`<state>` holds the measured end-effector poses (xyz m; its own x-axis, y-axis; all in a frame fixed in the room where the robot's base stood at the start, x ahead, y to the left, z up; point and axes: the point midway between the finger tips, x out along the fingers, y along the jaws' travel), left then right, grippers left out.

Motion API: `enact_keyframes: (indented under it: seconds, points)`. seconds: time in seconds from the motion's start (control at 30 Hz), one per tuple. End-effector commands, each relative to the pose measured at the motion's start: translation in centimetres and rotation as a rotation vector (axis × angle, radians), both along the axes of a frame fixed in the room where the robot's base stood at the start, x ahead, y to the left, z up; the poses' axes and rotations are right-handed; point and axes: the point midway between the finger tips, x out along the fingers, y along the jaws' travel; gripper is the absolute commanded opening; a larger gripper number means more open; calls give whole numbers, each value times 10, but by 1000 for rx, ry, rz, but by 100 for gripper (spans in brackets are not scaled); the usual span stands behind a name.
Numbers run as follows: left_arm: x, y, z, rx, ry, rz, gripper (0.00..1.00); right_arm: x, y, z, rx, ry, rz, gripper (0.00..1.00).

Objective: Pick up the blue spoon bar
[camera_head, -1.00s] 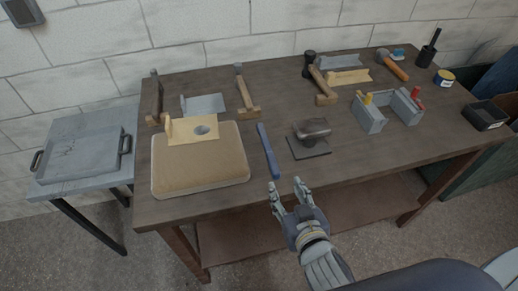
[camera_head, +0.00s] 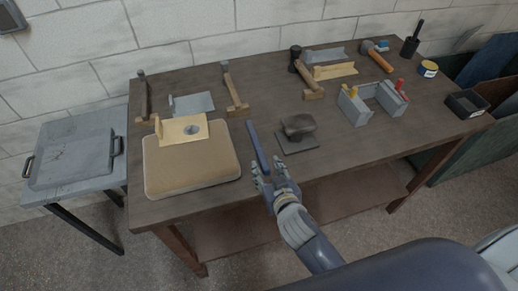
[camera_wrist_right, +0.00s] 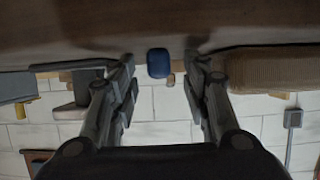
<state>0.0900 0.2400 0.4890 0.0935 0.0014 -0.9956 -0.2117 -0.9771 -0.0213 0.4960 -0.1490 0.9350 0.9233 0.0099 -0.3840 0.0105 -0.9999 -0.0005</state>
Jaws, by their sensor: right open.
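The blue spoon bar (camera_head: 257,147) lies on the workbench, its near end at the front part of the table. My right gripper (camera_head: 262,177) is at its near end, with fingers apart on either side of the bar's line. In the right wrist view the bar's blue end (camera_wrist_right: 158,63) shows between the two open fingers (camera_wrist_right: 163,88), nearer the top, and the fingers appear clear of it. The head view does not show clearly whether a finger touches the bar. My left gripper is not in view.
A tan pad (camera_head: 192,172) with a wooden bracket (camera_head: 172,131) lies left of the bar. A dark block on a plate (camera_head: 298,142) stands close on its right. Hammers, a grey vise-like fixture (camera_head: 354,107) and a dark bin (camera_head: 467,103) stand farther off on the wooden bench (camera_head: 345,142).

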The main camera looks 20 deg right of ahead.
Motion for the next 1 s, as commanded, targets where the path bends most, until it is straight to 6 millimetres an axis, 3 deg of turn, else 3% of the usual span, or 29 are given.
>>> enact_keyframes:
  seconds: [0.23,0.4,0.43,0.77,1.0]
  points:
    - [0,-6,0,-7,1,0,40,1,0,0,-1,0,0,41]
    - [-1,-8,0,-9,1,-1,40,1,0,-1,-1,0,0,3]
    - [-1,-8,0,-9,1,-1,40,1,0,-1,-1,0,0,0]
    - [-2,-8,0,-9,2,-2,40,1,0,1,0,-2,1,0]
    - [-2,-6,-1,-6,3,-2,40,1,0,31,0,-7,1,0]
